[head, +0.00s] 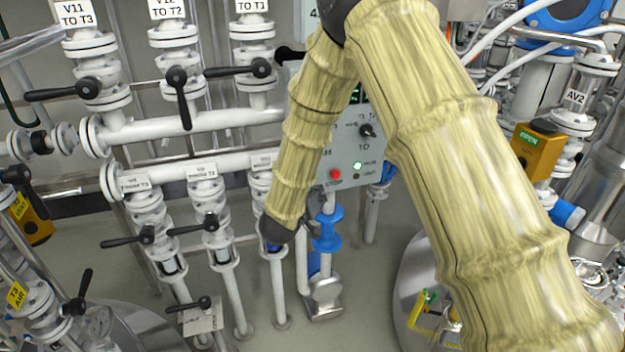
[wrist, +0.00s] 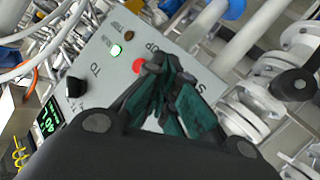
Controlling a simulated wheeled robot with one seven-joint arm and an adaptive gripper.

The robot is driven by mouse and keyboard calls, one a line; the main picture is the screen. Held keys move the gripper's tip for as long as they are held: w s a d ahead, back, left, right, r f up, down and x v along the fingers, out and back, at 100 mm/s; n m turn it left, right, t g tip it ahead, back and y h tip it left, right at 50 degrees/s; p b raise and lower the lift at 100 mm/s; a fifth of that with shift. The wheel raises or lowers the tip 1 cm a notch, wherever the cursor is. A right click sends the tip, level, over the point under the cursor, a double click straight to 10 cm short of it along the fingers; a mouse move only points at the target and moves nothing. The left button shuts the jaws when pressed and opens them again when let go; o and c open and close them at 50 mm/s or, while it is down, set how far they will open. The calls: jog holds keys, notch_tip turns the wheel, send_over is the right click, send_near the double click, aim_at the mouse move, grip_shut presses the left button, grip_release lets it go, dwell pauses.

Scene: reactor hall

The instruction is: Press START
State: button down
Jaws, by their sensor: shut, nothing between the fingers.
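The grey control panel (head: 343,152) is partly covered by my arm in the head view. It also shows in the wrist view (wrist: 95,70). The red button (head: 335,174), labelled STOP, shows in the wrist view (wrist: 139,66) close beside my fingertips. No START button can be made out in either view; part of the panel face is hidden behind my arm and fingers. My gripper (wrist: 172,72) is shut and empty, its dark green fingers in front of the panel's edge by the STOP label. I cannot tell whether it touches the panel.
The panel carries a black selector knob (head: 366,130), a lit green lamp (head: 357,165), a dull brown lamp (head: 356,176) and a green display (wrist: 46,118). White pipes (head: 190,130) with black-handled valves crowd the left. A blue fitting (head: 327,230) is below the panel.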

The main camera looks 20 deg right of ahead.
jog(key=s, duration=0.3)
